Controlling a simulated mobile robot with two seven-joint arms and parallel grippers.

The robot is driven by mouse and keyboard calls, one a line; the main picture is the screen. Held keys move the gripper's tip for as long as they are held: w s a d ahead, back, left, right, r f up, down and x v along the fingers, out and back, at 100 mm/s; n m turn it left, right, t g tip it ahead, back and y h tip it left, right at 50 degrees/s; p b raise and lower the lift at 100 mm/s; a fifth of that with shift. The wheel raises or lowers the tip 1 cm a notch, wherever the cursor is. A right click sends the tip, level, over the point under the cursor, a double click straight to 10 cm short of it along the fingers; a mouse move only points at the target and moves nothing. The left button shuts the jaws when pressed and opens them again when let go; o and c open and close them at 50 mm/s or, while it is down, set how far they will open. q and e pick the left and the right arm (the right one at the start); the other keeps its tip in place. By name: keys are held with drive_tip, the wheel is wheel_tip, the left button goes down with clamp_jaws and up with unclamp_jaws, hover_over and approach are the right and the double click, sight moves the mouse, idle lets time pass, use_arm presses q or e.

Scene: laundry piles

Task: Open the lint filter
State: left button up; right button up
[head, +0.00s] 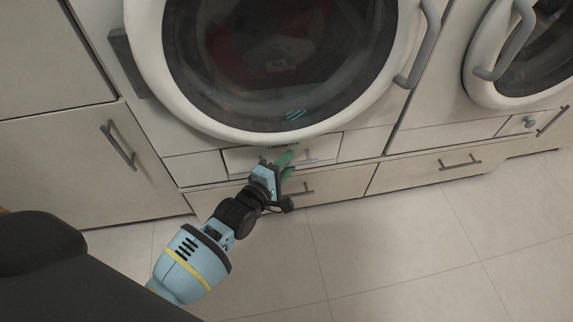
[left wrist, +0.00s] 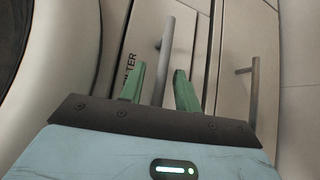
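The lint filter panel (head: 326,148) is a pale drawer front low on the left machine, under its round door. It looks closed. Its bar handle (head: 308,157) shows just right of my left gripper (head: 286,165). In the left wrist view the panel (left wrist: 144,42) carries dark lettering, partly hidden, ending in "LTER". There the grey handle (left wrist: 168,42) runs between the two green fingers of my left gripper (left wrist: 160,88). The fingers are apart, one on each side of the bar, with gaps showing. Whether they touch it cannot be told. My right gripper is not in view.
The round glass door (head: 280,60) above is closed, with its handle (head: 424,45) at right. Lower drawers with bar handles (head: 460,162) run beneath the machines. A cabinet (head: 70,165) stands at left. The tiled floor (head: 400,250) in front is clear.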

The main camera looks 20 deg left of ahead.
use_arm(q)
clamp_jaws()
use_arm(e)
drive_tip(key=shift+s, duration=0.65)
